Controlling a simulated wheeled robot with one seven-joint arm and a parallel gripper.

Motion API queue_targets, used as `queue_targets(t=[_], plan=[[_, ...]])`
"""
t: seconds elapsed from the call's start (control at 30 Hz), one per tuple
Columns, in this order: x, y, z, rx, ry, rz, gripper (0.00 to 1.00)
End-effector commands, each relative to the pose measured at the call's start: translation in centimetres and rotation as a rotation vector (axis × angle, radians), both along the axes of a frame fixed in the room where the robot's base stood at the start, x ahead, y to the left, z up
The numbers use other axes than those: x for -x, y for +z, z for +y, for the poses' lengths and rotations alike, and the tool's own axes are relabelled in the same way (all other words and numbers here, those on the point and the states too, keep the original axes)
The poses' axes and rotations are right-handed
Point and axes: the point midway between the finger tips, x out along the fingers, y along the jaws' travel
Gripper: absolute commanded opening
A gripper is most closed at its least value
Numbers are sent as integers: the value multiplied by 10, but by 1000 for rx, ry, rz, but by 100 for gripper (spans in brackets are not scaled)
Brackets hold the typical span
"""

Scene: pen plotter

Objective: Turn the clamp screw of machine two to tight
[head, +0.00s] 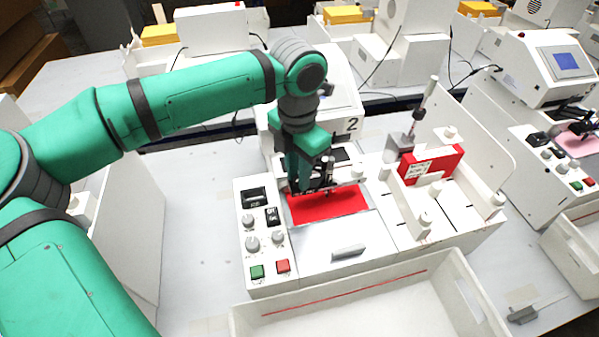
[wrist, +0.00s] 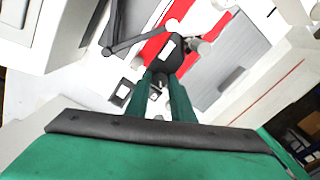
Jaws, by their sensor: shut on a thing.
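Machine two (head: 352,125), a white pen plotter marked 2, stands in the middle of the head view. My gripper (head: 302,187) reaches down at its black pen carriage, above the back left of a red sheet (head: 335,207). In the wrist view, the two green fingers of my gripper (wrist: 162,80) are shut on the clamp screw at the black pen holder (wrist: 175,55). The screw itself is mostly hidden by the fingers, so its turn position cannot be read. The red sheet also shows in the wrist view (wrist: 152,47).
A control panel with knobs, a green button (head: 257,271) and a red button (head: 283,266) lies left of the sheet. A red box (head: 440,163) stands in the rack at right. A white bin (head: 370,305) stands in front. Another plotter (head: 560,65) is at far right.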

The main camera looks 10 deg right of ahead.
Motion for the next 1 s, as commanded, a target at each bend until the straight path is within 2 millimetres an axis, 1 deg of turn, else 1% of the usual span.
queue_targets(t=[0.03,0.07,0.1,0.13,0.43,0.57,0.67,0.8,1.0], plan=[[-2,1,0,0,2,-4,0],[-2,1,0,-1,2,-4,24],[-2,1,0,-1,1,-4,33],[-1,1,-1,-2,0,-4,40],[0,1,-3,-4,-5,0,40],[0,9,-3,-5,-5,-2,40],[0,23,-3,-4,-4,-3,40],[0,50,-2,-5,-2,-4,40],[0,85,-1,-4,-1,-4,40]])
